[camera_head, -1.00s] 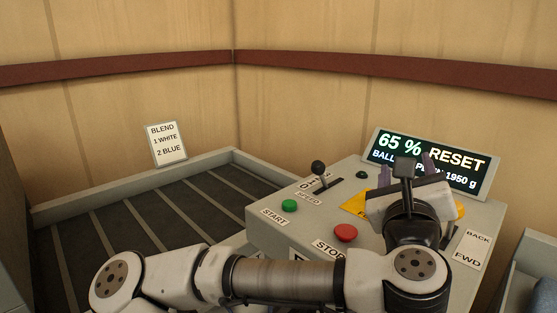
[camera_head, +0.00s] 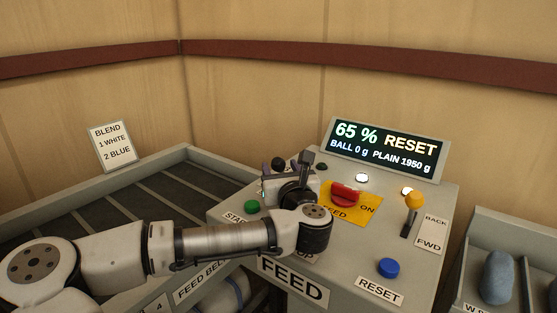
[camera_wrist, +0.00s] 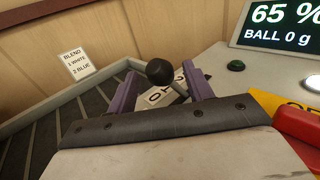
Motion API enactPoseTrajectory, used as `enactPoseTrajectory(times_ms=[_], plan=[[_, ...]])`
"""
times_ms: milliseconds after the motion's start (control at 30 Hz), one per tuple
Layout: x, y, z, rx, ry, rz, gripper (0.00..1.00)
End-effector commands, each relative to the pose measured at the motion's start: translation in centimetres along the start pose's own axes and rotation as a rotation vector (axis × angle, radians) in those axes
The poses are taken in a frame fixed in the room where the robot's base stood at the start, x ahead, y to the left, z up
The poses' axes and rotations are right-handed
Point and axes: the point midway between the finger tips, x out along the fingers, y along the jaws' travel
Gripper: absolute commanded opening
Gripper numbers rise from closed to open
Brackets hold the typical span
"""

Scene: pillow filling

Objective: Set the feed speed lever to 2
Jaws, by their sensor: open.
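The feed speed lever has a round black knob (camera_wrist: 159,72) on a thin stalk. In the wrist view the knob shows between my gripper's two purple fingers, with a gap on each side. My gripper (camera_wrist: 160,84) is open. I cannot tell the lever's setting now.
The control box carries a green button (camera_head: 252,207), a red switch (camera_head: 346,194) on a yellow plate, a yellow-knobbed lever (camera_head: 414,201) and a blue reset button (camera_head: 391,267). The display (camera_head: 388,148) reads 65 % RESET. A slatted belt (camera_head: 150,197) lies left.

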Motion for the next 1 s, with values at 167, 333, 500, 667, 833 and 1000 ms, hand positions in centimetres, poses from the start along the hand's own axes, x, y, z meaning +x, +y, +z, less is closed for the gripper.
enactPoseTrajectory(times_ms=[167,333,500,667,833,1000], plan=[[2.0,0.0,0.1,-0.001,0.001,0.0,0.51],[2.6,0.0,0.0,0.0,0.001,-0.001,0.51],[2.6,0.0,0.0,-0.001,0.0,-0.001,0.51],[2.5,0.0,0.0,-0.001,0.0,-0.001,0.35],[2.5,0.0,0.0,-0.001,0.0,-0.001,0.13],[2.5,0.0,0.0,-0.001,0.0,-0.001,0.0]])
